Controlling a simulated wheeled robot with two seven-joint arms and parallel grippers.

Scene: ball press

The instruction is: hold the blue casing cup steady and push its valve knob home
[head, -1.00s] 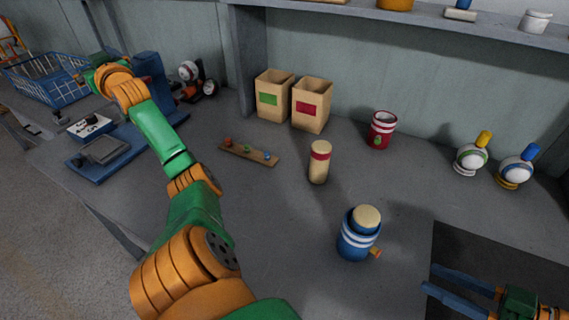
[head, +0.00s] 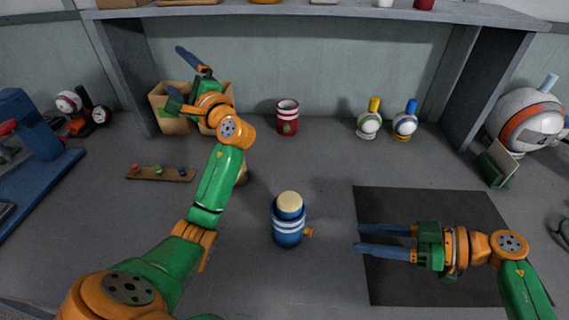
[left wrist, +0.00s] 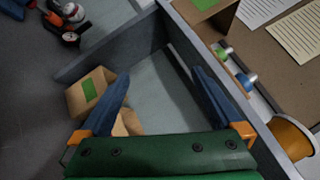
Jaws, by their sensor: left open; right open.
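The blue casing cup (head: 288,238) with white stripes stands upright on the table, mid-picture in the head view. A cream rounded piece (head: 290,202) sits in its top. Its small orange valve knob (head: 309,231) sticks out of the right side. My right gripper (head: 358,238) is open and empty, to the right of the knob with a gap, its fingers pointing left towards it. My left gripper (head: 177,73) is open and empty, raised at the back left by the cardboard boxes, far from the cup. In the left wrist view its open fingers (left wrist: 160,78) hold nothing.
Cardboard boxes (head: 172,122), a red cup (head: 288,118) and two white-ball pieces (head: 369,124) stand at the back. A board with several knobs (head: 160,174) lies left. A dark mat (head: 420,200) lies under the right gripper. My left forearm mostly hides a cream cylinder.

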